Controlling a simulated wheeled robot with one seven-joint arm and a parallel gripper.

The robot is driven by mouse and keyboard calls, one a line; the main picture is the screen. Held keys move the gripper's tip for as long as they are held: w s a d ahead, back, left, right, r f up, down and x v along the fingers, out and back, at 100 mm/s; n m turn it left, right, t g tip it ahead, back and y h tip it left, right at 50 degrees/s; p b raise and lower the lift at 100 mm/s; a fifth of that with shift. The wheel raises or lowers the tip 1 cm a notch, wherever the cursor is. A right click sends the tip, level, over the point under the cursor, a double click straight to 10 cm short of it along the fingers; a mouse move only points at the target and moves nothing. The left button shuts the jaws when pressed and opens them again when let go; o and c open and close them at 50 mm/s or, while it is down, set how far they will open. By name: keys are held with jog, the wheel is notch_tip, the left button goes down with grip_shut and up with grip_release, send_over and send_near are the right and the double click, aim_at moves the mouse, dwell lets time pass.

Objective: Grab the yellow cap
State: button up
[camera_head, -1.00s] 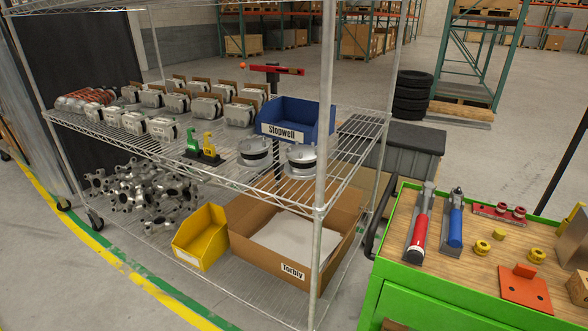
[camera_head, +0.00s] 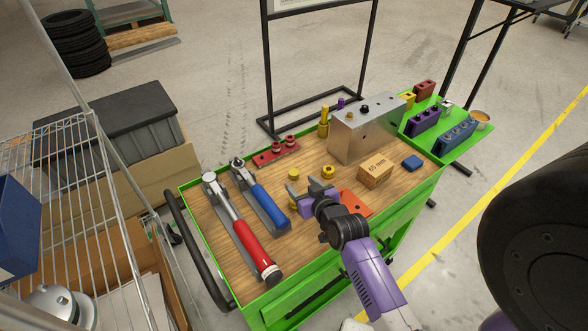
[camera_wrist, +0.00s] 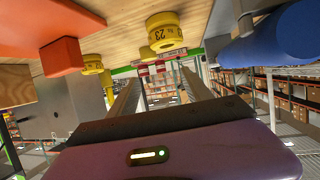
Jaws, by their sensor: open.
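Two yellow caps, one to the left (camera_head: 293,174) and one to the right (camera_head: 328,172), stand on the wooden cart top in the head view, just beyond my gripper (camera_head: 304,189). A yellowish patch by my left finger may be another cap, mostly hidden. In the wrist view, which is upside down, a yellow cap marked 23 (camera_wrist: 162,31) stands on the wood near the line of my fingers. Another yellow cap (camera_wrist: 92,64) is to its left. My gripper (camera_wrist: 157,80) is open, with nothing between its fingers.
A blue-handled ratchet (camera_head: 262,200) and a red-handled one (camera_head: 243,232) lie left of my gripper. An orange-red bracket (camera_head: 354,204) lies to its right. A red rack (camera_head: 276,152), a metal block (camera_head: 368,128) and a 45 mm wooden block (camera_head: 375,173) stand behind.

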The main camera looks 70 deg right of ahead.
aim_at(294, 172)
jog(key=d, duration=0.2)
jog(key=shift+w+d+f+g, duration=0.2)
jog(key=shift+d+f+g, duration=0.1)
jog(key=shift+d+f, duration=0.1)
jog(key=shift+w+d+f, duration=0.15)
jog(key=shift+d+f, duration=0.1)
jog(key=shift+d, duration=0.05)
jog(key=shift+f+p+x, duration=0.2)
jog(key=shift+p+x, duration=0.15)
jog(key=shift+x, duration=1.45)
jog(key=shift+f+p+x, duration=0.15)
jog(key=shift+p+x, duration=0.15)
jog(key=shift+x, duration=1.45)
jog(key=shift+a, duration=0.15)
jog(key=shift+c, duration=0.2)
grip_shut()
